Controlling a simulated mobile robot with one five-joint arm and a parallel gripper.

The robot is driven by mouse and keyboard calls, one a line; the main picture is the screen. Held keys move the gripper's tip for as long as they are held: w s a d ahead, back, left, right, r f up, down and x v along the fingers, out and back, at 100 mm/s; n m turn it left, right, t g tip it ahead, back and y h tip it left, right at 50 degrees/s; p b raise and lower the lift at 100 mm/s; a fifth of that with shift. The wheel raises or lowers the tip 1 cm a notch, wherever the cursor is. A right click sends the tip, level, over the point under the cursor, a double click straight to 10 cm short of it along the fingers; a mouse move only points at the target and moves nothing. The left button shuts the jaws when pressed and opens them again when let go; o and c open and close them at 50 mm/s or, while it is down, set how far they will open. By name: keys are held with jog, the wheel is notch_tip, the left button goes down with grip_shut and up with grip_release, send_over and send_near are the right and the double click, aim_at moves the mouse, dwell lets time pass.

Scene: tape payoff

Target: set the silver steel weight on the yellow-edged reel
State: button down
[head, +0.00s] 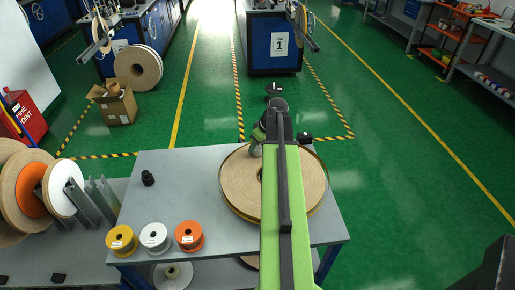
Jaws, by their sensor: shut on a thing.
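The yellow-edged reel (235,185) lies flat on the grey table, a wide tan disc with a thin yellow rim. My green and black arm crosses over it and hides its middle. My gripper (257,136) is over the far part of the reel, left of the arm. It is shut on the silver steel weight (255,150), a small grey piece partly hidden by the gripper and arm. I cannot tell whether the weight touches the reel or hangs just above it.
On the grey table (185,170) stand a small black object (148,178) and yellow (121,239), white (155,237) and orange (189,235) spools. Upright reels (22,190) stand at the left. Green floor lies beyond.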

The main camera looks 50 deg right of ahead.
jog(key=shift+f, duration=0.2)
jog(key=c, duration=0.8)
grip_release()
jog(key=shift+r, duration=0.1)
jog(key=shift+r, duration=0.3)
jog(key=p+v, duration=1.1)
jog(key=shift+s+r, duration=0.15)
jog(key=shift+r, duration=0.2)
